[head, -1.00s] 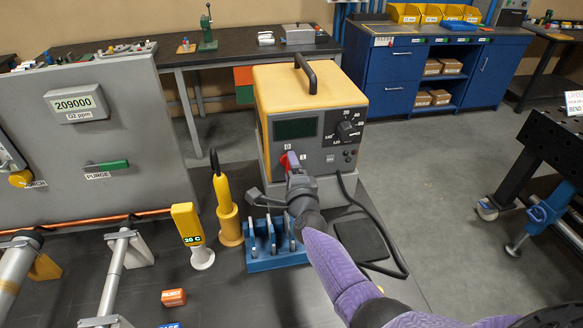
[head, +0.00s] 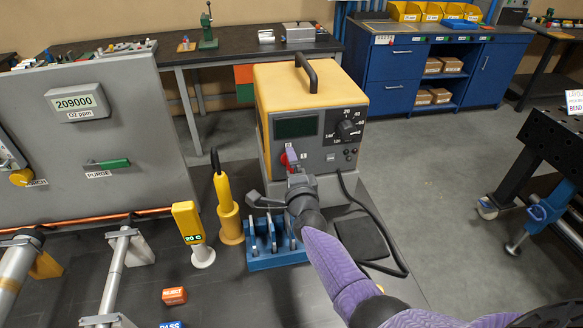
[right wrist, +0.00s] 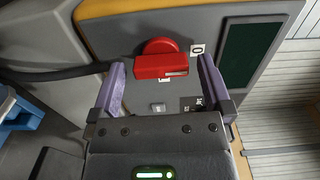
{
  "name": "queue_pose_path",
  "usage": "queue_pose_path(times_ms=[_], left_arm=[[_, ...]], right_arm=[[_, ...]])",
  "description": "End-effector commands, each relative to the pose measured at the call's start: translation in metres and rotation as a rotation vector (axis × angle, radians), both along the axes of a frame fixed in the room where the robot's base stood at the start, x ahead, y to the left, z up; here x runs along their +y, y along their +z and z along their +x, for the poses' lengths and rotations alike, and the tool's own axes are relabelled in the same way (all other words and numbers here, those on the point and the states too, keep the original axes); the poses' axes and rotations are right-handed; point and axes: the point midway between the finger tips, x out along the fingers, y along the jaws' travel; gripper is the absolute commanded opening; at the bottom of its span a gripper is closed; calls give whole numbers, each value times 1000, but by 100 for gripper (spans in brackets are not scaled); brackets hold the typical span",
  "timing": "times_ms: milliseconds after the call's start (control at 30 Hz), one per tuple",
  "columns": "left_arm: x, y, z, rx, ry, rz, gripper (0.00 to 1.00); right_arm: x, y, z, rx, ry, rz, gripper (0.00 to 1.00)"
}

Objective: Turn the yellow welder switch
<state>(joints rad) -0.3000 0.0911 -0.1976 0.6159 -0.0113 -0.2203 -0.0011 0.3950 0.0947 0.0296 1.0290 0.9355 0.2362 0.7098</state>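The welder (head: 285,82) is a yellow box with a grey front, standing on the dark bench. Its red switch (head: 284,160) is low on the front, partly hidden by my right gripper (head: 293,163). In the right wrist view, the switch (right wrist: 160,66) has a bar handle with a pale mark near its right end, close to the "0" label (right wrist: 197,50). My right gripper (right wrist: 162,75) is open, with one purple finger on each side of the handle and visible gaps. A second label is mostly hidden below the handle. My left gripper is not in view.
A blue rack (head: 265,262), a yellow torch (head: 226,205) and a yellow gauge (head: 188,222) stand left of my right arm. A black cable (head: 392,268) loops on the right around a dark pad (head: 361,237). A grey panel (head: 60,150) stands at left.

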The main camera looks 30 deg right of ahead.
Motion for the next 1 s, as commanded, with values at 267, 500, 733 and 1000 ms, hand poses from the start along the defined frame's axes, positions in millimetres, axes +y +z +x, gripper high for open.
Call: queue_pose_path(times_ms=[267, 500, 733, 1000], left_arm=[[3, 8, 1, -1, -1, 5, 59], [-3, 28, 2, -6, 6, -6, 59], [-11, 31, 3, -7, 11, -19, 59], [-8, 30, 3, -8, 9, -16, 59]], right_arm=[[3, 2, -11, 0, 1, 2, 100], [17, 2, -65, 3, 0, 2, 100], [25, 0, -95, 0, 0, 1, 100], [25, 0, -96, 0, 0, 1, 100]])
